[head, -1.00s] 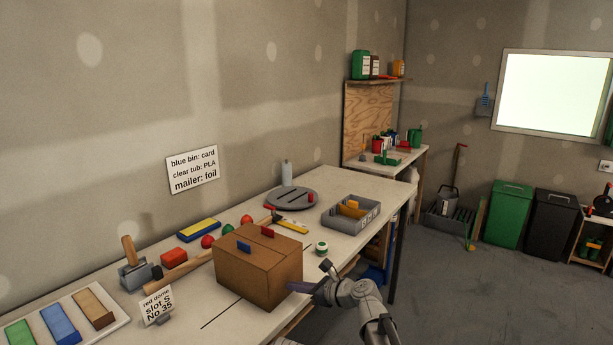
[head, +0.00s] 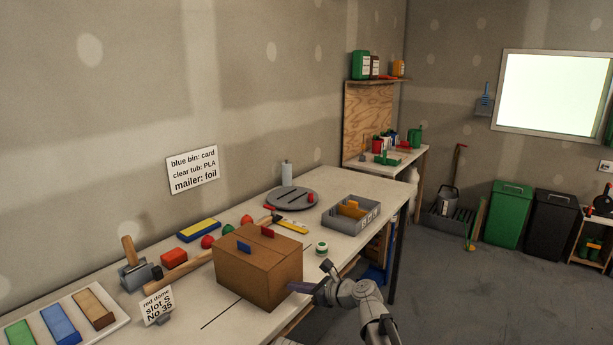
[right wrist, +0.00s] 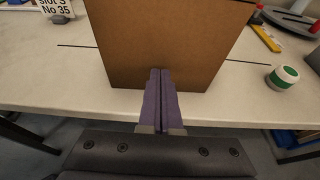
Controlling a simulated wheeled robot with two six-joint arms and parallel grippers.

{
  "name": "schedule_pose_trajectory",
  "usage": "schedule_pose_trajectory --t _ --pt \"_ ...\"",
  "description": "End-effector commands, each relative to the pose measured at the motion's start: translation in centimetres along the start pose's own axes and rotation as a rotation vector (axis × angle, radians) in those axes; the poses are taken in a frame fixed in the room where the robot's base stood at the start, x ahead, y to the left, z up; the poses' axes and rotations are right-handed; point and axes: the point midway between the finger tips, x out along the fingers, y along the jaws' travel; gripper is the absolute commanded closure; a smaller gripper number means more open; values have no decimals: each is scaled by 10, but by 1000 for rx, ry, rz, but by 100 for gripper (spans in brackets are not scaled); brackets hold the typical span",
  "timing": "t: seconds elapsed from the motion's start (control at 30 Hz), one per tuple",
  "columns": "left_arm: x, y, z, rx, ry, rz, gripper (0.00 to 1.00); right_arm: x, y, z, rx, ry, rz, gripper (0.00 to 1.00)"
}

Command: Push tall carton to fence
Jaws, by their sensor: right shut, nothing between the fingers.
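The tall carton (head: 262,268) is a brown cardboard box standing upright on the workbench, with a blue tab and a red tab on top. Its side also fills the upper middle of the right wrist view (right wrist: 165,40). My right gripper (head: 292,287) is shut and empty, with its purple fingertips at the carton's near right face. In the right wrist view the shut fingers (right wrist: 160,80) meet the carton's lower face; whether they touch cannot be told for sure. A wooden bar (head: 180,272) lies behind the carton and is partly hidden by it. My left gripper is not in view.
A dark line (head: 222,313) runs along the bench (head: 190,325) by the carton. A green-and-white roll (head: 321,248) stands right of the carton. A sign (head: 158,306) stands left.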

Motion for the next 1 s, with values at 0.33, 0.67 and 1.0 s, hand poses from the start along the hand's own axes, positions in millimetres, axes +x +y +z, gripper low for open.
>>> schedule_pose_trajectory --t 0.33,0.67,1.0 --pt "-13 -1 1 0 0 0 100 -26 0 4 2 -1 -2 100" --pt "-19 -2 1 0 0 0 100 -43 0 5 0 -1 -1 100" --pt "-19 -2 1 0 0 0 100 -46 8 -8 -112 49 15 100"
